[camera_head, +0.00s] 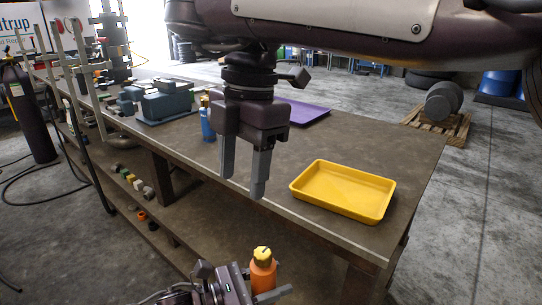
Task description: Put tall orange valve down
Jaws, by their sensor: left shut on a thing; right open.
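The tall orange valve (261,276), with a yellow top, stands roughly upright at the bottom of the view. My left gripper (268,293) is shut on it, in front of the table's near edge and low in the picture. The lower part of the valve is hidden by the gripper or cut off by the frame. My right gripper (243,182) hangs fingers down near the front edge of the table. It is open, with nothing between its fingers.
A yellow tray (345,207) sits at the right end of the workbench (400,150). A purple tray (305,113) and a blue valve (207,127) are behind my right gripper. A grey-green machine (165,101) is at left. Small parts (133,182) lie on the lower shelf.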

